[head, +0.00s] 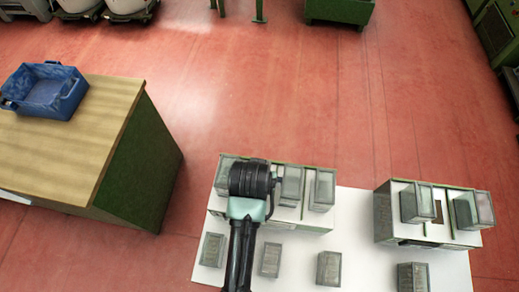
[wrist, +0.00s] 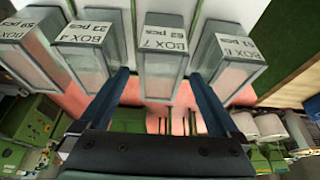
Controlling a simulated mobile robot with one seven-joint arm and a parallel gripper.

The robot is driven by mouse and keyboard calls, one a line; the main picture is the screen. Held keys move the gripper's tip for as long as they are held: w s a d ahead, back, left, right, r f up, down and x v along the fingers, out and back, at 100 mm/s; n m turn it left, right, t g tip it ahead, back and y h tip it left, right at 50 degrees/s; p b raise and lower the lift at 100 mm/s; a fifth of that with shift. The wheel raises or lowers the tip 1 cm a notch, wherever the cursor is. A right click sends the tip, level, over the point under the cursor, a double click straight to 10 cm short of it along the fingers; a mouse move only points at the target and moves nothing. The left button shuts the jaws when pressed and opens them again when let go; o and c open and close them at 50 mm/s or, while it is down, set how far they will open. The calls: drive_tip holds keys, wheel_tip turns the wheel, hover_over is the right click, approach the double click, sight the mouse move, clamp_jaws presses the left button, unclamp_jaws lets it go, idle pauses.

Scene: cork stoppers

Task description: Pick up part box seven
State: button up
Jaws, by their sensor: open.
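Part box seven (wrist: 163,62) is a grey translucent box with a white label reading BOX 7, in the middle of the wrist view. My gripper (wrist: 161,76) is open, with one dark finger on each side of this box in the picture. I cannot tell how far the fingers are from it in depth. In the head view my gripper (head: 254,180) is over the left rack and hides part of its row of boxes. I cannot pick out box seven by its label there.
Box 4 (wrist: 88,45) and another labelled box (wrist: 228,58) stand close on either side. The white table (head: 300,245) holds several loose boxes and a right rack (head: 384,215). A wooden-topped bench (head: 60,150) with a blue crate (head: 45,92) stands at left.

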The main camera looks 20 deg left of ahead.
drive_tip(key=shift+x, duration=2.45)
clamp_jaws()
